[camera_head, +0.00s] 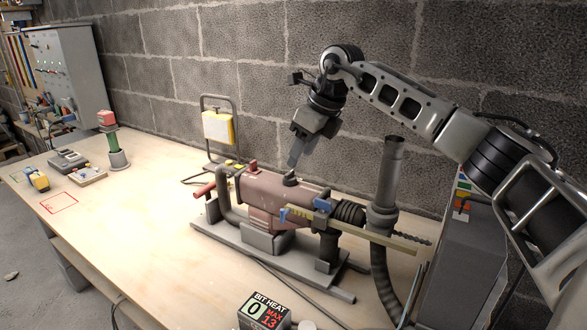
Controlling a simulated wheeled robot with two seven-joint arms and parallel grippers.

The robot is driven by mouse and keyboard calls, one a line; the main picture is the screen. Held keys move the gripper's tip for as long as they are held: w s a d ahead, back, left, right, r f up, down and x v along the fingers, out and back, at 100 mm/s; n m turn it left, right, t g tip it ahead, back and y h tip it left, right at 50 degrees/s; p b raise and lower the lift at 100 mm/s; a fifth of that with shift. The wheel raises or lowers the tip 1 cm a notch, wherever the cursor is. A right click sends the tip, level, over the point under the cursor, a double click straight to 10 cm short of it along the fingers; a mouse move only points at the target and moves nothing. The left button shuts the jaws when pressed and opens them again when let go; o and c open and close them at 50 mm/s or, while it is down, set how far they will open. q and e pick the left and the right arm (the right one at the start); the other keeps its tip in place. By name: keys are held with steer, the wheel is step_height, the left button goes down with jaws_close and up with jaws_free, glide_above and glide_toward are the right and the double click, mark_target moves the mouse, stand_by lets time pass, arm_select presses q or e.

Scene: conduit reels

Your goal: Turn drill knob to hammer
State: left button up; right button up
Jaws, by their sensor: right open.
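A dull red drill (272,195) lies on its side on a grey stand (207,227) at the middle of the workbench, its bit pointing right. A small dark knob (290,179) stands up on top of the drill body. My right gripper (294,162) comes down from the upper right and is just above this knob, with its fingers pointing down. The fingers are open, seen nearly edge-on, and whether they touch the knob is hard to tell. The mode markings around the knob are too small to read. My left gripper is not in view.
A grey upright tube with a hose (384,185) stands right of the drill. A yellow work lamp (218,127) stands behind it. A "BIT HEAT" display (264,311) sits at the front edge. The left bench has small devices and a red square outline (59,203), with bare wood between.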

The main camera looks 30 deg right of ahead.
mark_target(291, 176)
steer(key=x, duration=0.6)
steer(key=shift+p, duration=0.3)
steer(key=c, duration=1)
